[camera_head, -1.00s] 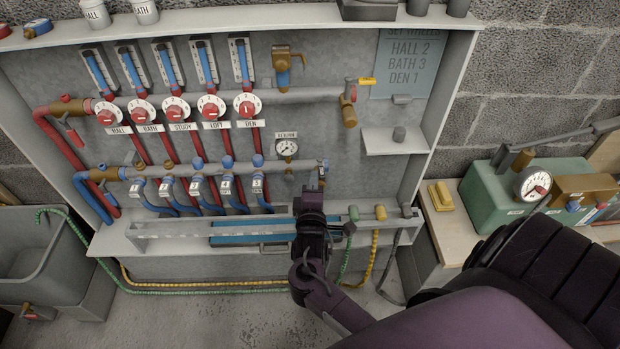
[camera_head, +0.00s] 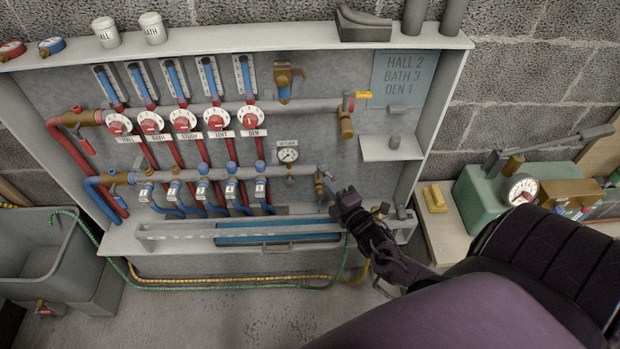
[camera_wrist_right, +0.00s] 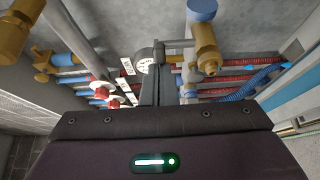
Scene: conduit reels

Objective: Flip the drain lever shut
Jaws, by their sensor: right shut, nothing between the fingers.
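The lower manifold (camera_head: 225,177) ends at the right in a brass valve with a blue part (camera_head: 322,188), probably the drain valve; its lever's position is too small to tell. In the right wrist view, a brass fitting (camera_wrist_right: 207,48) with a blue end shows close up, right of my finger. My right gripper (camera_head: 337,211) is shut and empty, just right of and below the valve. Its grey finger (camera_wrist_right: 154,84) points toward the panel in the wrist view; I cannot tell whether it touches anything. My left gripper is out of view.
A small shelf (camera_head: 391,149) juts out right of the valves. A grey trough (camera_head: 180,233) runs below. A green box with a gauge (camera_head: 483,198) stands on the right bench.

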